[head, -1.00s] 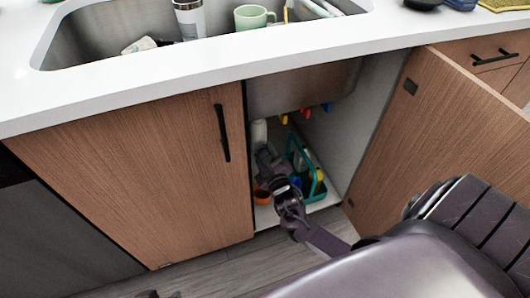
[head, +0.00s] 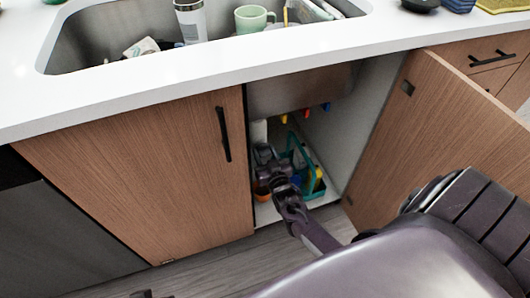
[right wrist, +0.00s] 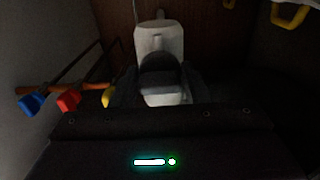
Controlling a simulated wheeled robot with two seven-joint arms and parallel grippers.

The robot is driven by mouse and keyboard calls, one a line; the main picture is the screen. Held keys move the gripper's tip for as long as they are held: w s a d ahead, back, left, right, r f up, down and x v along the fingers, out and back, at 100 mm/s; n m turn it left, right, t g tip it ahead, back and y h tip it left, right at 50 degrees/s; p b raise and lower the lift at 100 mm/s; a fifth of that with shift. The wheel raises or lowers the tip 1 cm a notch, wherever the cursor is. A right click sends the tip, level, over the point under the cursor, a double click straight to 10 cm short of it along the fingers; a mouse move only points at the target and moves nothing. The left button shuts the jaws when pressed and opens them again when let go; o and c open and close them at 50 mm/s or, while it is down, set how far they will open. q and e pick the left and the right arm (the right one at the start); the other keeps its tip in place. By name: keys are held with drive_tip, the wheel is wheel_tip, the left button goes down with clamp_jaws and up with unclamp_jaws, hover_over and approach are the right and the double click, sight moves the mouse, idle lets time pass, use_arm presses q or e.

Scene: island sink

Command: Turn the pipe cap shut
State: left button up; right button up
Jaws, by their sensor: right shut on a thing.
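My right gripper (head: 264,158) reaches into the open cabinet under the sink, pointing up toward a white cylindrical part (head: 258,132). In the right wrist view a white pipe fitting (right wrist: 158,42) stands straight ahead of the gripper. A dark grey rounded piece (right wrist: 160,76), which seems to be the pipe cap, lies between the fingers (right wrist: 155,88), against the white fitting. The gripper is shut on it. The picture is too dark to show its turn or seating.
A teal caddy (head: 312,190) with bottles stands on the cabinet floor, close right of my right arm; an orange item (head: 263,197) sits left. Blue (right wrist: 30,103), red (right wrist: 68,100) and yellow valve handles hang nearby. The open door (head: 430,140) bounds the right, the closed door (head: 150,185) the left.

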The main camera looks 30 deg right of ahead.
idle(0.5)
drive_tip(key=o, duration=0.9)
drive_tip(key=shift+c, duration=0.2)
use_arm(q)
drive_tip(key=shift+r, duration=0.1)
use_arm(e)
drive_tip(key=shift+s, duration=0.1)
drive_tip(key=shift+s+a, duration=0.1)
drive_tip(key=shift+s, duration=0.25)
use_arm(q)
drive_tip(key=shift+s+a+r+g+y+p, duration=0.1)
drive_tip(key=shift+s+a+g+y+p, duration=0.15)
drive_tip(key=shift+a+p, duration=0.3)
drive_tip(key=shift+s+a+r+g+y+p, duration=0.15)
drive_tip(key=shift+a+g+p, duration=0.2)
drive_tip(key=shift+a, duration=0.3)
use_arm(e)
drive_tip(key=v, duration=0.7)
use_arm(q)
drive_tip(key=shift+d+f, duration=0.1)
drive_tip(key=shift+d, duration=0.05)
